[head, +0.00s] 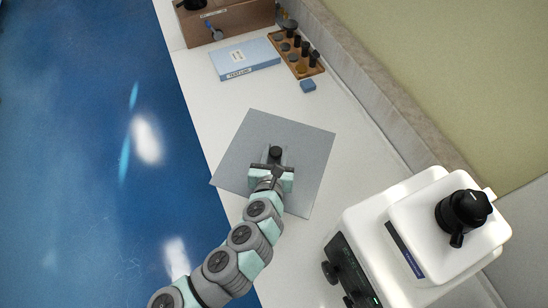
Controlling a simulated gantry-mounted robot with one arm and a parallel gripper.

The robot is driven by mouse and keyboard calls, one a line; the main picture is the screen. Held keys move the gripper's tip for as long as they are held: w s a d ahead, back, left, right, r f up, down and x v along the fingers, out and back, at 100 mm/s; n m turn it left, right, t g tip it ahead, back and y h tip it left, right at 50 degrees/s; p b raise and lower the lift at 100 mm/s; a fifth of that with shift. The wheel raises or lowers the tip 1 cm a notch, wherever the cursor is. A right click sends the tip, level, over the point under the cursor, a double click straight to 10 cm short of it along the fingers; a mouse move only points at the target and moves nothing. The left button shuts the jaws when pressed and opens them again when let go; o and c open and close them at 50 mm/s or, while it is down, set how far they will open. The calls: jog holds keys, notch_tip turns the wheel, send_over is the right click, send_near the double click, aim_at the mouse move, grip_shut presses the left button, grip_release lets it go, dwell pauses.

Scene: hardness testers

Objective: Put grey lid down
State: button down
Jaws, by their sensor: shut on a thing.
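The grey lid (308,152) is a flat square plate with a dark round knob (276,152) near its middle. It is over the white bench, turned at an angle, and its left corner reaches the bench's left edge. My gripper (272,167) is over the middle of the lid and shut at the knob. The fingers and wrist hide part of the lid around the grip. Whatever is under the lid is hidden. From this overhead view I cannot tell whether the lid touches the bench or is held above it.
A white hardness tester (425,235) with a black knob stands at the lower right, close to the lid. A blue box (245,58), a wooden rack (296,55), a small blue block (308,86) and a wooden case (228,20) are farther back. White bench (215,110) between them is clear.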

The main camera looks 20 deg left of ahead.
notch_tip(320, 180, down, 20)
jog(key=b, duration=0.7)
jog(key=shift+a, duration=0.1)
jog(key=shift+f+b, duration=0.2)
jog(key=shift+b, duration=0.15)
jog(key=c, duration=1)
grip_release()
jog(key=shift+r, duration=0.2)
jog(key=p+v, duration=0.1)
jog(key=v, duration=1.1)
jog(key=shift+p, duration=0.4)
